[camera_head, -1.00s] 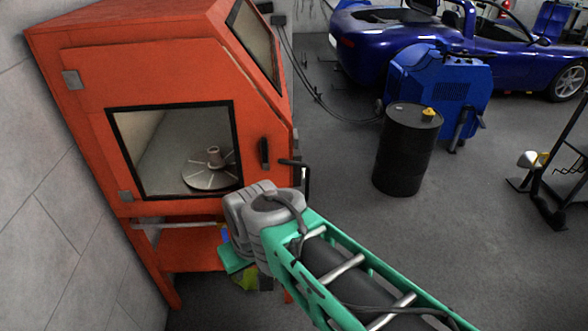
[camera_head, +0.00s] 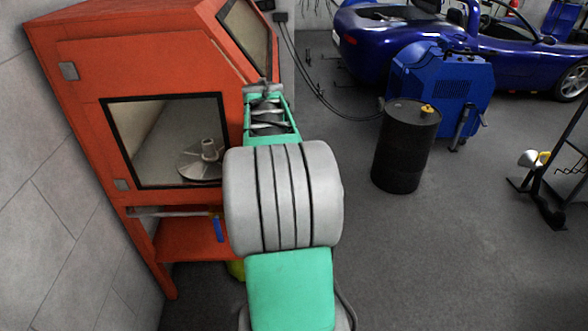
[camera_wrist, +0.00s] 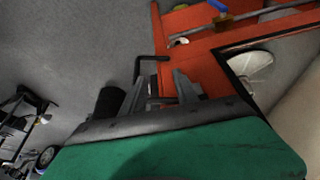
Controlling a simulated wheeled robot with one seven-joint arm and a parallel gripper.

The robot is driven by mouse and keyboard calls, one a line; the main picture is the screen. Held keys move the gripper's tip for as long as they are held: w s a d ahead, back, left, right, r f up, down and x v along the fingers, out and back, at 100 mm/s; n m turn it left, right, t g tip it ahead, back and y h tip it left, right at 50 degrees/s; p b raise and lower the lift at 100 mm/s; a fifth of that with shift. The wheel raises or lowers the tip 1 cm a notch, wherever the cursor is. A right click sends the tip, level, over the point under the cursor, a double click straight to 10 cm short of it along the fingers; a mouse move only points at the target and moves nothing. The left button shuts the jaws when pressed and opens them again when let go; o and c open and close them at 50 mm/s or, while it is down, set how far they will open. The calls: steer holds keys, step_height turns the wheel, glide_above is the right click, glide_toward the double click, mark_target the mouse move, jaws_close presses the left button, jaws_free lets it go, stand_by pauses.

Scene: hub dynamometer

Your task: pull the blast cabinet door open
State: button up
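The orange blast cabinet (camera_head: 140,55) stands at the left in the head view. Its door, with a black-framed window (camera_head: 104,140), looks shut; hinges show on its left side. My gripper (camera_head: 264,88) is at the door's right side in the head view, where my arm hides the door handle. In the wrist view my gripper (camera_wrist: 160,90) has its two fingers apart, at the orange cabinet edge (camera_wrist: 157,45). A dark piece, perhaps the handle, shows low between the fingers; I cannot tell whether they touch it. A black bent bar (camera_wrist: 148,64) lies just beyond the fingertips.
A black drum (camera_head: 403,150) with a yellow item on top stands to the right, before a blue machine (camera_head: 440,85) and a blue car (camera_head: 400,35). A grey wall is close on the left. Grey floor right of the cabinet is clear up to the drum.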

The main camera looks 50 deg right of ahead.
steer(key=s+d+m, duration=0.2)
steer(key=s+d, duration=0.1)
steer(key=d, duration=0.4)
steer(key=x, duration=0.8)
steer(key=shift+h+p, duration=0.3)
steer(key=shift+p, duration=0.1)
steer(key=shift+a+f, duration=0.1)
jaws_close()
